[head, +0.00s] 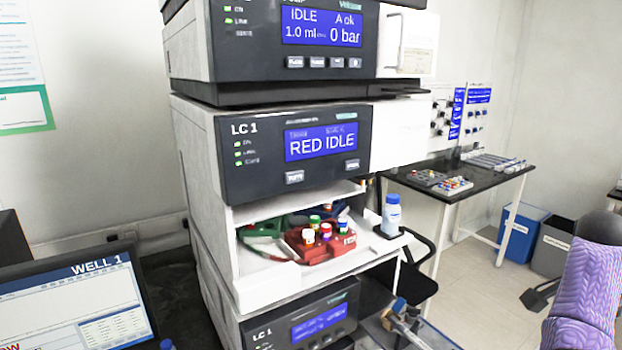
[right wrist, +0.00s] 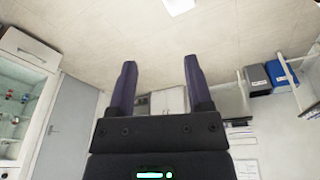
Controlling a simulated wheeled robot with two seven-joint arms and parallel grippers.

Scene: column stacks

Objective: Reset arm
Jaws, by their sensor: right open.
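My right gripper (right wrist: 158,82) shows in the right wrist view with its two dark fingers apart and nothing between them. It points across the open room, with cabinets and floor behind it. In the head view a purple, ribbed part of my right arm (head: 583,285) stands at the right edge; its fingers are out of that view. My left gripper is not in any view.
A stack of LC 1 instruments (head: 265,180) stands in the middle. Its open bay holds a red vial tray (head: 318,247). A monitor (head: 75,305) is at lower left. A side table (head: 470,195), blue bin (head: 517,232) and grey bin (head: 553,247) stand at right.

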